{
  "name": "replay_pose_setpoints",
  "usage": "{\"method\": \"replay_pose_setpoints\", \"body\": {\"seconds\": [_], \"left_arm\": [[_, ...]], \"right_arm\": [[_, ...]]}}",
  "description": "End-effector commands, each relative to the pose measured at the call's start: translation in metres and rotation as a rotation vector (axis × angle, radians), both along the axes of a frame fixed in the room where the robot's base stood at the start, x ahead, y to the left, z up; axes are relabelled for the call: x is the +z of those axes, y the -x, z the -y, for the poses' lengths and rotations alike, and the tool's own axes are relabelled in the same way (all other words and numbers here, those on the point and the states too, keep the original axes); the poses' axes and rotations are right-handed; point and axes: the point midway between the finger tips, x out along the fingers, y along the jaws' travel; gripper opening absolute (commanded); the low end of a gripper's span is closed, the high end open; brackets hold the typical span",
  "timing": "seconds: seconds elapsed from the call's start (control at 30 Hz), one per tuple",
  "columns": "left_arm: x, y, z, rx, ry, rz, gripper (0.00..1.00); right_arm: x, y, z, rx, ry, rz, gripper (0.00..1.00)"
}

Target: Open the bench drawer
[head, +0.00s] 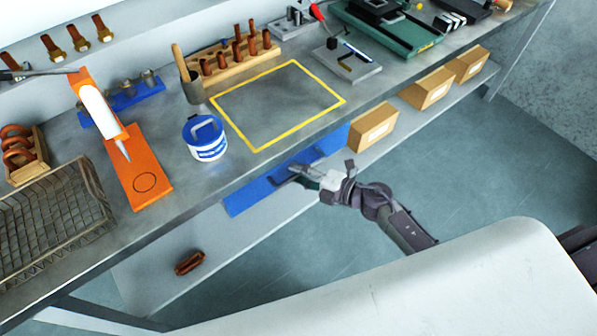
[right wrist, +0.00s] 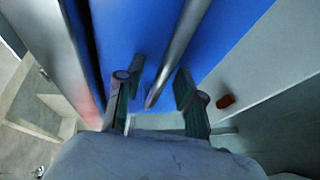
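The bench drawer has a blue front (head: 250,195) under the front edge of the grey workbench. It fills much of the right wrist view (right wrist: 225,35). A grey bar handle (right wrist: 178,55) runs along this front. My right gripper (head: 294,172) is at the drawer front. In the right wrist view its two fingers (right wrist: 154,98) are spread apart, one on each side of the handle's near end, with gaps visible between them and the bar. I cannot tell whether the drawer is fully shut. My left gripper is not in view.
On the bench above stand a white-and-blue tub (head: 207,145), an orange board (head: 140,180) and a wire basket (head: 50,225). Cardboard boxes (head: 372,127) and a reddish-brown object (head: 189,263) lie on the lower shelf. The floor in front of the shelf is clear.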

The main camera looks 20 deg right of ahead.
Motion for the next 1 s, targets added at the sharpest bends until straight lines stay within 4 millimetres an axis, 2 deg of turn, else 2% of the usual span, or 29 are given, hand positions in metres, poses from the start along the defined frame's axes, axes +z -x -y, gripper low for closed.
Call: {"method": "replay_pose_setpoints", "body": {"seconds": [0.33, 0.57, 1.0], "left_arm": [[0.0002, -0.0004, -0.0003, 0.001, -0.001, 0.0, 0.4], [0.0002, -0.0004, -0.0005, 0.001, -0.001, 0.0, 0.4], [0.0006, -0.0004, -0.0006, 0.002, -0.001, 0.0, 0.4]], "right_arm": [[-0.001, -0.0031, -0.0034, 0.0, 0.0, 0.0, 0.37], [-0.0011, -0.003, -0.0032, 0.0, -0.001, -0.001, 0.01], [-0.0013, -0.0012, -0.0024, 0.0, 0.0, -0.001, 0.0]]}}
